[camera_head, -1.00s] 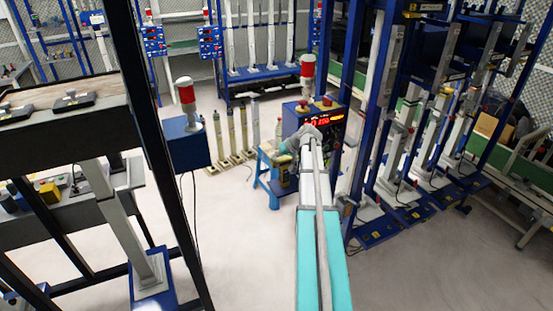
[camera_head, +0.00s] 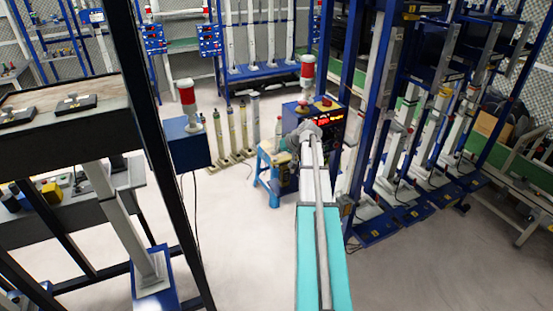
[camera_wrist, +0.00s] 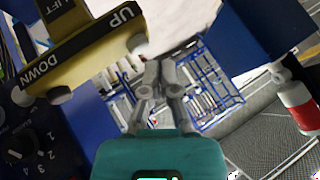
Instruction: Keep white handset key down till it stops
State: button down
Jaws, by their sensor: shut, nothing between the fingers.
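In the wrist view a yellow handset (camera_wrist: 92,45) with black labels reading UP, DOWN and LIFT fills the upper left. My gripper (camera_wrist: 150,66) is shut and empty. Its fingertips are right by the UP-end key; I cannot tell whether they touch or press it. In the head view my gripper (camera_head: 305,131) is small, in front of the blue control box (camera_head: 330,128), and the handset cannot be made out.
A blue stool (camera_head: 270,178) stands left of my arm. A red-and-white beacon (camera_head: 307,72) rises behind the control box. A black post (camera_head: 165,150) and bench (camera_head: 65,115) stand left, and blue frames (camera_head: 372,110) stand right. Pale floor (camera_head: 235,235) is open between them.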

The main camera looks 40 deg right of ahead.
aim_at(274, 161)
jog(key=shift+r+p, duration=2.5)
jog(key=shift+r, duration=0.05)
jog(key=shift+a+f, duration=0.1)
jog(key=shift+a, duration=0.35)
jog(key=s+a+f+n+g, duration=0.1)
jog(key=s+a+f+g, duration=0.1)
jog(key=a, duration=1)
jog(key=s+a+f+n+g, duration=0.1)
jog(key=a+f+g, duration=0.15)
jog(key=a, duration=0.85)
jog(key=s+a+f+n+g+h, duration=0.1)
jog(key=s+a+g, duration=0.1)
jog(key=s+a, duration=0.4)
jog(key=s+a+f+n+g+h+b, duration=0.1)
jog(key=s+a+g+h, duration=0.1)
jog(key=s+a, duration=0.5)
jog(key=a, duration=0.5)
jog(key=shift+s+a+n, duration=0.2)
jog(key=shift+a+n, duration=0.1)
jog(key=shift+a, duration=0.05)
